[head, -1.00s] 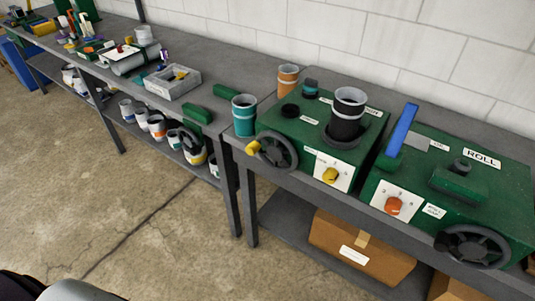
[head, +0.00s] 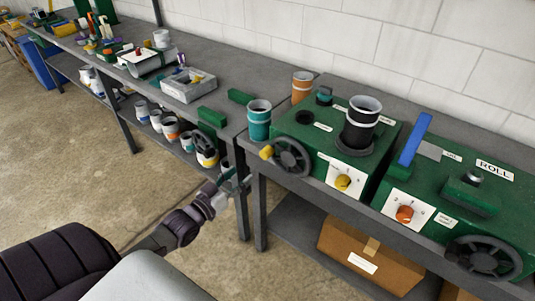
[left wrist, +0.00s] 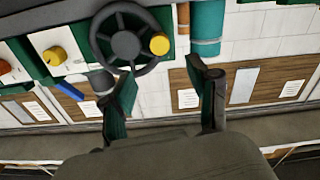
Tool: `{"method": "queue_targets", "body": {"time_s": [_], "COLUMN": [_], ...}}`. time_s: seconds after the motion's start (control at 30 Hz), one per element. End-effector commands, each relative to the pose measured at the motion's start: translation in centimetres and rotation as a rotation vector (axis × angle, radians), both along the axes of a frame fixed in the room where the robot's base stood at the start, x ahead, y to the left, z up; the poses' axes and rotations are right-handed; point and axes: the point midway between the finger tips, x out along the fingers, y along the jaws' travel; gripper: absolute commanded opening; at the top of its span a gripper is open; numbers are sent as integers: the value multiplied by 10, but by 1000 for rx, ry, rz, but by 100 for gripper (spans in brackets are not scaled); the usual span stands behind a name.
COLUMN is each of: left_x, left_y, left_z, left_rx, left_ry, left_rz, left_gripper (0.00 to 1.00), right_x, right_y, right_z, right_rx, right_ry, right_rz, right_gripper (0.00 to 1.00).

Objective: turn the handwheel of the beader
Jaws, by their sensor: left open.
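Two green machines stand side by side on the bench; I cannot read a label naming the beader. The left machine (head: 322,142) has a dark spoked handwheel (head: 290,158) with a yellow crank knob (head: 266,152) on its front. The right machine (head: 432,180), labelled ROLL, has another dark handwheel (head: 485,258). My left gripper (head: 230,186) is open and empty, in front of the bench, lower left of the left handwheel and apart from it. In the left wrist view that handwheel (left wrist: 124,45) and its yellow knob (left wrist: 159,44) show beyond the fingers (left wrist: 165,98). My right gripper is out of view.
A teal cup (head: 259,122) and an orange cup (head: 302,87) stand beside the left machine. A yellow dial (head: 343,182) is right of its wheel. A cardboard box (head: 368,255) sits on the shelf below. Bench legs are near my gripper; the floor at left is clear.

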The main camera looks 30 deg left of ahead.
Motion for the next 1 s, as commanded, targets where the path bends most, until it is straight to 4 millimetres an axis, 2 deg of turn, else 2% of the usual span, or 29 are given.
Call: {"method": "queue_targets", "body": {"time_s": [0.3,0.5,0.7,1.0], "left_x": [69,102,118,119], "left_y": [-5,-8,-9,-9], "left_z": [4,2,1,0], "left_rx": [2,2,1,2], "left_ry": [-3,-1,0,1], "left_rz": [0,1,1,1], "left_gripper": [60,60,60,60], "right_x": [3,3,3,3], "right_y": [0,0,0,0], "right_z": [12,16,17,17], "right_rx": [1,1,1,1], "right_ry": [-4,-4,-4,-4], "right_rz": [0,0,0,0], "right_gripper": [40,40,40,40]}}
